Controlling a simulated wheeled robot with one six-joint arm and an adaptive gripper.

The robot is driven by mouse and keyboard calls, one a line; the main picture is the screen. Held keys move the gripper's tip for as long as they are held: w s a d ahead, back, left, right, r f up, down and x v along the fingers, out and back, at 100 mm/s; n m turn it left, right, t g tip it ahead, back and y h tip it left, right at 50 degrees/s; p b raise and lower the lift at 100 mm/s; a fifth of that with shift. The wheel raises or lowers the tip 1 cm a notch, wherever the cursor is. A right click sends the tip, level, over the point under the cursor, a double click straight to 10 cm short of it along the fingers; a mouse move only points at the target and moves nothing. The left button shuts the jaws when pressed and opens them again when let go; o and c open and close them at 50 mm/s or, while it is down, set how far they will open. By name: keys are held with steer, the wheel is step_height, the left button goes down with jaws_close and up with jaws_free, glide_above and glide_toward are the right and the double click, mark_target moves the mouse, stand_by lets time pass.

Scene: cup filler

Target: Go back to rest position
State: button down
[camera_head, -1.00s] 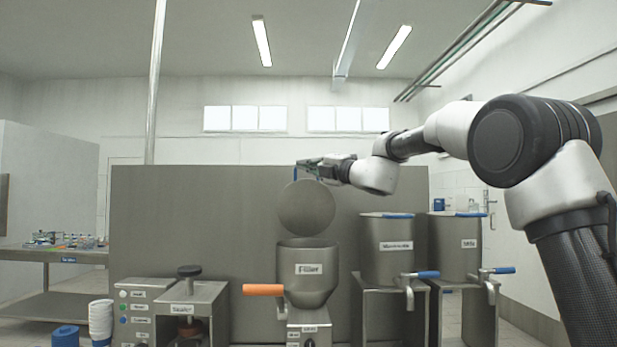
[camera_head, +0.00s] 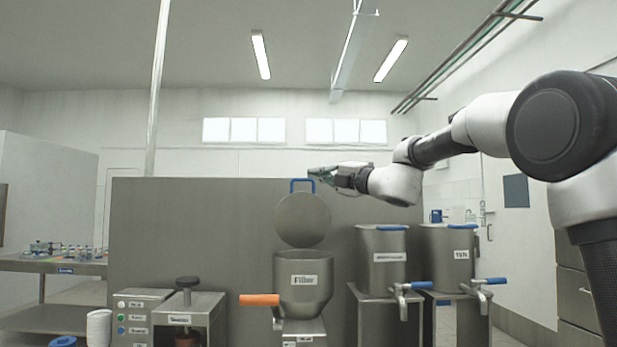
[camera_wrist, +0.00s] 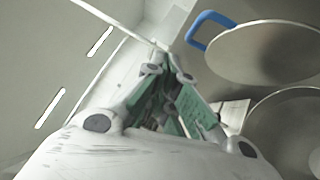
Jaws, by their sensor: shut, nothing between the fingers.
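My gripper (camera_head: 316,173) is at the end of my arm, just right of the blue lid handle (camera_head: 302,182) of the filler. In the wrist view my gripper (camera_wrist: 177,62) has its fingers close together with nothing between them. The filler's round lid (camera_head: 302,222) stands raised above the filler hopper (camera_head: 304,285), and the hopper is open. The wrist view also shows the lid (camera_wrist: 270,55) and its blue handle (camera_wrist: 205,25) to the right of my fingers, apart from them.
Two steel pots (camera_head: 381,262) (camera_head: 447,255) with blue-handled taps stand on stands to the right. A sealer (camera_head: 190,305) and a button box (camera_head: 138,315) stand left of the filler. White cups (camera_head: 99,328) are stacked at the lower left. A grey panel (camera_head: 190,225) stands behind.

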steer(key=s+d+f+n+g+h, duration=0.2)
steer(key=s+d+f+n+g, duration=0.2)
steer(key=s+f+n, duration=0.55)
steer(key=s+d+f+n+g+h, duration=0.3)
steer(key=s+d+f+n, duration=0.15)
steer(key=f+n, duration=1)
steer(key=s+d+f+n+g+h, duration=0.1)
steer(key=s+d+f+n+h, duration=0.3)
steer(key=s+d+n, duration=0.5)
steer(key=s+d+f+n+g+h, duration=0.1)
steer(key=s+d+f+n+h, duration=0.4)
steer(key=s, duration=1.3)
steer(key=shift+s+d+f+n+g+h, duration=0.35)
steer(key=shift+d+f+n, duration=1.6)
steer(key=shift+d, duration=1.6)
